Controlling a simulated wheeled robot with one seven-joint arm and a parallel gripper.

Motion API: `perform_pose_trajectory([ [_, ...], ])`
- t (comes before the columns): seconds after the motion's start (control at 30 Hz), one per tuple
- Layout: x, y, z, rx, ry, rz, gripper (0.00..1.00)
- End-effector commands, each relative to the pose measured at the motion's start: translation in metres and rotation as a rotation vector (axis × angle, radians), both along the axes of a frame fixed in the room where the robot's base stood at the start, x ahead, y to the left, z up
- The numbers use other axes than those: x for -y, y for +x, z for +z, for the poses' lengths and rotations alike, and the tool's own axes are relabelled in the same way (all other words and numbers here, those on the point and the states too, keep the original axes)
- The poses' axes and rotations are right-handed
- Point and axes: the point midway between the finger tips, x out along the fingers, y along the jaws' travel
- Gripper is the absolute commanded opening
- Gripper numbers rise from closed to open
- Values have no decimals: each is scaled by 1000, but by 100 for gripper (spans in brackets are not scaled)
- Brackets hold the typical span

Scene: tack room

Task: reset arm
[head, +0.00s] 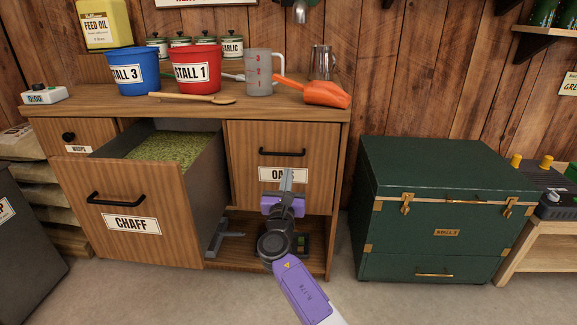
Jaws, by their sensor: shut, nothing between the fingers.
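My gripper (286,181) is shut and empty. It points up in front of the wooden cabinet and covers part of the label on the oats drawer (262,145). My arm reaches in from the bottom of the head view, to the right of the chaff drawer. I cannot tell whether the gripper touches the oats drawer front.
The chaff drawer (178,190) is pulled out, with green chaff (165,147) inside. A green trunk (440,190) stands at right. Floor (180,295) in front is clear.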

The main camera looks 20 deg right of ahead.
Motion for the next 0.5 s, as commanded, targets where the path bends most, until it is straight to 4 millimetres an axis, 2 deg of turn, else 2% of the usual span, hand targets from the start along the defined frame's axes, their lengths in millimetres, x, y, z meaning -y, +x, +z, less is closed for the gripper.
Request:
perform_pose_trajectory([
  [0.3,-29,-46,-8,-1,-1,3,0],
  [0.5,-37,-60,-12,0,-2,2,0],
])
